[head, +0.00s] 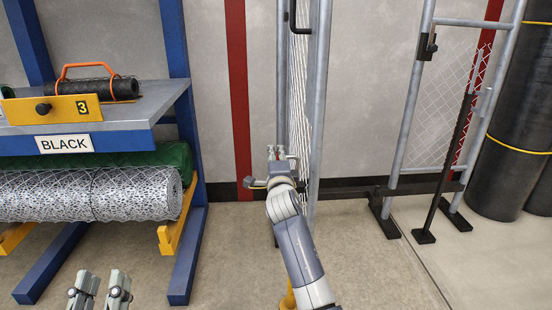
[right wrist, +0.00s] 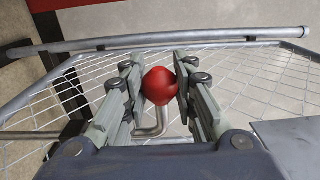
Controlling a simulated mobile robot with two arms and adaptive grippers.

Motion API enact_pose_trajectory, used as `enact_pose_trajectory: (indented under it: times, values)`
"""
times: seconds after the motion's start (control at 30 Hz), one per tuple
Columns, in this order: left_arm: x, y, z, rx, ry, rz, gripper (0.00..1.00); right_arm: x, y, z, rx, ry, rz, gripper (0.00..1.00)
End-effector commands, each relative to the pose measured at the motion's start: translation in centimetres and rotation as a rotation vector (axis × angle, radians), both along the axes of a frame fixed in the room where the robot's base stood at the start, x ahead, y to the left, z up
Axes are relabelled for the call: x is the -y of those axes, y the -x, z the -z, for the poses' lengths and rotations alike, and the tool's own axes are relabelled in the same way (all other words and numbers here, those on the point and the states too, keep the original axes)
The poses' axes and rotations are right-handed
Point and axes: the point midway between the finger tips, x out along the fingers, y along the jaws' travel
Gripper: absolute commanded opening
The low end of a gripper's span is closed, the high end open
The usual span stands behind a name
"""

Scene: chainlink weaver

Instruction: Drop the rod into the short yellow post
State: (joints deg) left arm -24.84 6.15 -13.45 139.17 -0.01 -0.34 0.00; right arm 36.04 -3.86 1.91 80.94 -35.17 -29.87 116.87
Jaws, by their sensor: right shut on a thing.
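My right gripper (right wrist: 160,88) is shut on a red ball-shaped knob in the right wrist view. A bent grey metal rod (right wrist: 160,120) shows just below the knob and appears joined to it. In the head view my right gripper (head: 281,156) is in front of the upright mesh gate (head: 318,90); the rod cannot be made out there. A small piece of yellow (head: 288,298), perhaps the short yellow post, shows low beside my right forearm, mostly hidden by it. My left gripper (head: 100,291) is open and empty at the lower left.
A blue rack (head: 190,215) with a grey shelf (head: 150,110) and a wire mesh roll (head: 90,195) stands left. A framed mesh panel (head: 405,110) on black feet and dark rolls (head: 515,120) stand right. Floor between rack and gate is clear.

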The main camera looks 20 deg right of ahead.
Motion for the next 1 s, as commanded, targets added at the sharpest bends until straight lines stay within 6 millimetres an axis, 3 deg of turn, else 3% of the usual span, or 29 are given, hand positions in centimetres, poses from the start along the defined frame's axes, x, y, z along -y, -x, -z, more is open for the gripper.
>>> enact_pose_trajectory:
  times: [0.03,0.1,0.5,1.0]
  values:
    - [0.0,0.0,0.1,0.0,0.0,0.0,0.32,-0.2,0.1,1.1,-0.02,-0.006,-0.001,0.32]
    - [0.0,0.0,0.1,-0.001,0.0,0.0,0.32,-0.2,0.1,1.2,-0.021,-0.006,-0.001,0.47]
    - [0.0,0.0,0.1,-0.002,0.0,-0.001,0.32,-0.3,0.4,0.7,-0.012,-0.004,-0.001,0.47]
    - [0.0,0.0,0.1,-0.002,-0.001,0.0,0.32,-2.1,6.5,0.9,-0.015,-0.006,-0.001,0.47]
